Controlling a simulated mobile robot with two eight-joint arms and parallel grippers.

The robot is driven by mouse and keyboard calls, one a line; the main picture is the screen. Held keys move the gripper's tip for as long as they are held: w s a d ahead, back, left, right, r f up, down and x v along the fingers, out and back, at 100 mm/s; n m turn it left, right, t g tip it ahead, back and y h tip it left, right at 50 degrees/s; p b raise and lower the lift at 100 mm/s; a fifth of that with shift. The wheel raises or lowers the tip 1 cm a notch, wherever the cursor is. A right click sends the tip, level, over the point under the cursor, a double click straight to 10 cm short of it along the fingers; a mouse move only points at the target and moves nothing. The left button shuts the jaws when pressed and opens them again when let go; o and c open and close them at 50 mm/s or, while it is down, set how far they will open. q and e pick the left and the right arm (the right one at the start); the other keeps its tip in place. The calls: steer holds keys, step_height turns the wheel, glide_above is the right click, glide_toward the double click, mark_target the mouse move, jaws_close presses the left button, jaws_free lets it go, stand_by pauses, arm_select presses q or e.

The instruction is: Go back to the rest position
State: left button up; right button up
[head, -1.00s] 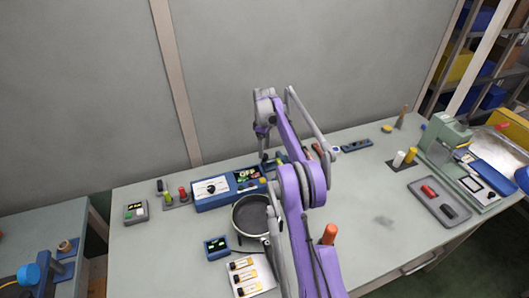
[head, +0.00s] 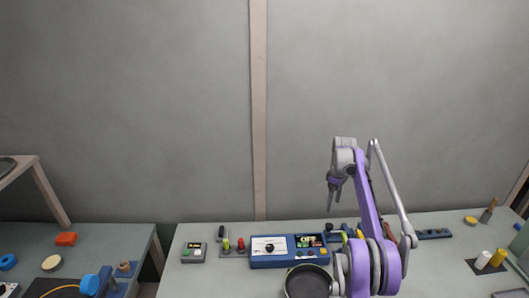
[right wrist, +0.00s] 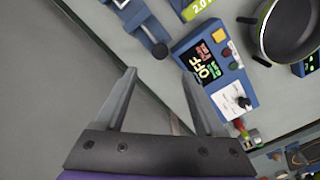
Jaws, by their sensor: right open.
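My right arm rises from the lower right in the head view. Its gripper (head: 331,200) is raised near the back wall, above the table, and points downward. In the right wrist view the two fingers of the right gripper (right wrist: 159,76) stand apart with nothing between them. My left gripper is not in view.
The worktable (head: 215,287) holds a blue control box (head: 262,262) with a lit OFF display and a dark pan (head: 308,284) in front of it. A small meter (head: 194,253) stands at its left. A second table (head: 90,243) is farther left. The grey back wall (head: 150,110) is clear.

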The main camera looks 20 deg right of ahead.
steer(key=s+a+r+m+t, duration=0.1)
steer(key=s+a+r, duration=0.4)
steer(key=a, duration=0.5)
steer(key=s+a+r+m+t, duration=0.15)
steer(key=s+a+r, duration=0.25)
steer(key=a, duration=0.5)
steer(key=s+a+f+m+t, duration=0.1)
steer(key=s+a+f, duration=0.2)
steer(key=s, duration=0.4)
steer(key=s+a+f+m+t, duration=0.1)
steer(key=s+a+f, duration=0.2)
steer(key=s+a, duration=0.3)
steer(key=s+a+f+m+t, duration=0.1)
steer(key=s+a+f, duration=0.3)
steer(key=s, duration=0.6)
steer(key=shift+a+t, duration=0.35)
steer(key=shift+a, duration=0.1)
steer(key=shift+f, duration=0.1)
